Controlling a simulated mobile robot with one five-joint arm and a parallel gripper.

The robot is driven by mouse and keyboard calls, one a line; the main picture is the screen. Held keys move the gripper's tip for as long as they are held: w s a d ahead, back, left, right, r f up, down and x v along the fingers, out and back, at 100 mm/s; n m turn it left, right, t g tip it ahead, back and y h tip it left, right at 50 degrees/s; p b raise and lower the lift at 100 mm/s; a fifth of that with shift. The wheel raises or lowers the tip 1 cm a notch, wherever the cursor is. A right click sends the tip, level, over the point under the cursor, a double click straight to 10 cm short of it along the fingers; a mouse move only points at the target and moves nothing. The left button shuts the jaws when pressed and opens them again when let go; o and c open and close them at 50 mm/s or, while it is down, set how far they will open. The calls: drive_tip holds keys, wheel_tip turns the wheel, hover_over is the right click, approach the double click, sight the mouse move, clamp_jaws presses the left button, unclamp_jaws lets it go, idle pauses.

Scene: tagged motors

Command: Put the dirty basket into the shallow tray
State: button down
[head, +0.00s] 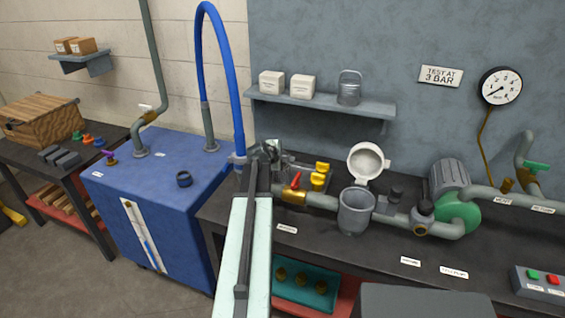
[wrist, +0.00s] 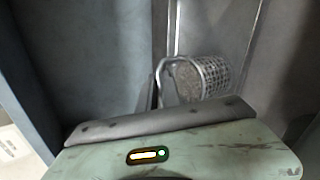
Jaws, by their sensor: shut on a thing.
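My gripper (head: 263,152) is at the end of my raised arm, over the left end of the dark bench. It is shut on the dirty basket's handle. In the wrist view the dirty basket (wrist: 212,76) is a small metal mesh cylinder, lying tilted on its side, with grey-brown matter in its open end. In the head view my gripper largely hides it. What looks like the shallow tray (head: 304,167), grey and thin-rimmed, lies behind my gripper, partly hidden by it. I cannot tell how high the basket is above it.
A red-handled valve (head: 295,185) and yellow fittings (head: 320,176) are close right of my gripper. Another metal basket (head: 349,88) stands on the wall shelf (head: 322,105). A blue cabinet (head: 150,200) stands left.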

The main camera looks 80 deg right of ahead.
drive_tip(key=shift+f, duration=0.1)
drive_tip(key=c, duration=1.5)
unclamp_jaws()
drive_tip(key=shift+c, duration=0.2)
drive_tip(key=shift+r, duration=0.35)
drive_tip(key=p+v, duration=0.6)
drive_tip(key=v, duration=0.6)
drive_tip(key=shift+p, duration=0.4)
